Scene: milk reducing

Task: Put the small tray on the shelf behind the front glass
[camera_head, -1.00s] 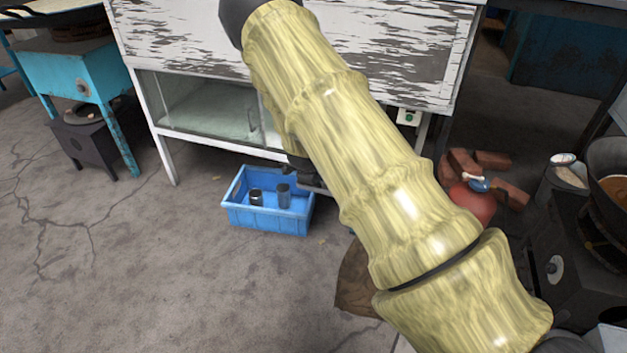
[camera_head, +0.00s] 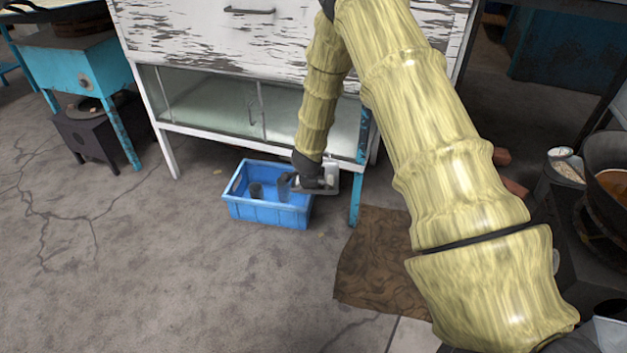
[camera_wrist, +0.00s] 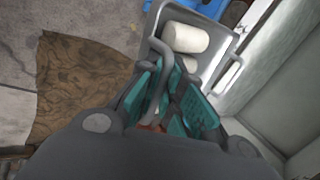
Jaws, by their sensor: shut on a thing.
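The small tray (camera_head: 328,190) is grey and carries white pieces, in front of the cabinet's lower right. In the wrist view the tray (camera_wrist: 216,58) holds white cylinders (camera_wrist: 185,38). My gripper (camera_wrist: 165,84) is shut on the tray's near loop handle (camera_wrist: 158,62), between its teal finger pads. In the head view my gripper (camera_head: 306,180) is beside the blue crate, its fingers hard to make out. The shelf (camera_head: 200,108) is a pale floor inside the low white cabinet. The front glass (camera_head: 207,100) covers its left part; I cannot tell whether the right part is open.
A blue crate (camera_head: 268,213) with dark and grey cups stands on the floor, just left of my gripper. A blue cabinet-side post (camera_head: 360,170) rises to the right. A brown cloth (camera_head: 375,265) lies on the floor.

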